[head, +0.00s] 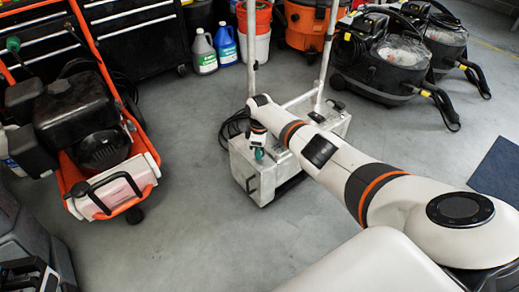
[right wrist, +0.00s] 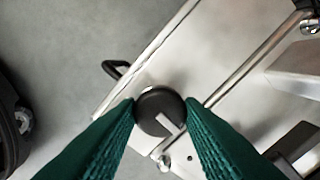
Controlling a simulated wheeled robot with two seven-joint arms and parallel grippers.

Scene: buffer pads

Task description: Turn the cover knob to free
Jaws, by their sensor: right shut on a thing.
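A round black cover knob (right wrist: 158,112) with a pale slot or pointer mark sits on the metal cover of a box-shaped machine. My right gripper (right wrist: 161,108) has a green finger on each side of the knob and is shut on it. In the head view the silver metal machine (head: 262,180) stands on the floor in the middle, and my right gripper (head: 258,153) reaches down to its top. The knob is hidden there by the gripper. The mark on the knob points down and to the right in the right wrist view. My left gripper is out of view.
An upright handle frame (head: 251,60) rises from the machine. An orange-framed machine (head: 120,170) stands at the left. Black vacuum-like machines (head: 385,65) stand at the back right. Jugs (head: 204,52) and buckets line the back. Grey floor is clear around the metal machine.

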